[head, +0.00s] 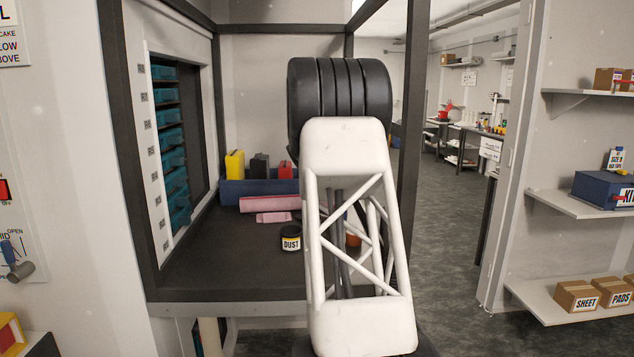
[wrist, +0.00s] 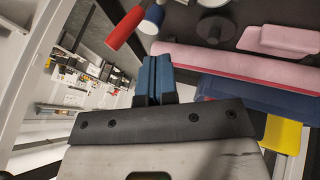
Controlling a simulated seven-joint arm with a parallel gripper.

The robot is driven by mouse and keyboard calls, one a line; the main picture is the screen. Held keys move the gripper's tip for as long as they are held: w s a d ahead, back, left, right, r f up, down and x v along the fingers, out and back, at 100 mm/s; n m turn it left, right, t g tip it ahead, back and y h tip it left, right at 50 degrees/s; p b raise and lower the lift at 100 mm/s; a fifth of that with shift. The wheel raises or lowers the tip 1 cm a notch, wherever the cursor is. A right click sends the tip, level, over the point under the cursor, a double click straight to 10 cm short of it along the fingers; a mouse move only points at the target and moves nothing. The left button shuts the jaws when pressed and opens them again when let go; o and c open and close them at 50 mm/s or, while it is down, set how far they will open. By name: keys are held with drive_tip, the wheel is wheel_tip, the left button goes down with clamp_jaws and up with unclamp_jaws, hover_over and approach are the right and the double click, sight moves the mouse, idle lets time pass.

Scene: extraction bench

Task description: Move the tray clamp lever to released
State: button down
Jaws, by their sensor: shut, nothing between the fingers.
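My gripper (wrist: 155,82) shows in the wrist view with its blue fingers shut together and nothing between them. In the head view it is hidden behind my arm. No part is clearly identifiable as the tray clamp lever. A red cylindrical handle with a dark end (wrist: 126,28) is above and left of my fingertips in the wrist view, apart from them; I cannot tell whether it belongs to the clamp. A blue and white cylinder (wrist: 152,18) and a dark round piece (wrist: 215,28) are close by.
Teal trays (head: 172,138) fill the left rack. My arm hides the bench's right part.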

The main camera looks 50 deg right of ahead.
drive_tip(key=shift+s+d+f, duration=0.3)
drive_tip(key=shift+d+f, duration=0.35)
drive_tip(key=shift+d, duration=0.15)
drive_tip(key=shift+s+d+f, duration=0.35)
drive_tip(key=shift+d+f, duration=0.35)
drive_tip(key=shift+d, duration=0.15)
drive_tip(key=shift+s+d+f, duration=0.3)
drive_tip(key=shift+d+f, duration=0.35)
drive_tip(key=shift+d, duration=0.15)
drive_tip(key=shift+s+d+y, duration=0.25)
drive_tip(key=shift+y, duration=0.05)
drive_tip(key=shift+s+d+f+m+t+y, duration=0.15)
drive_tip(key=shift+s+d+m+t+y, duration=0.15)
drive_tip(key=shift+s+d+t+y, duration=0.5)
drive_tip(key=shift+s+d+f+m+t+y, duration=0.4)
drive_tip(key=shift+s+d+f+t+y, duration=0.6)
drive_tip(key=shift+s+d+f+t, duration=0.45)
drive_tip(key=shift+s+d+g, duration=0.1)
drive_tip(key=shift+s+g, duration=0.05)
drive_tip(key=shift+g, duration=0.1)
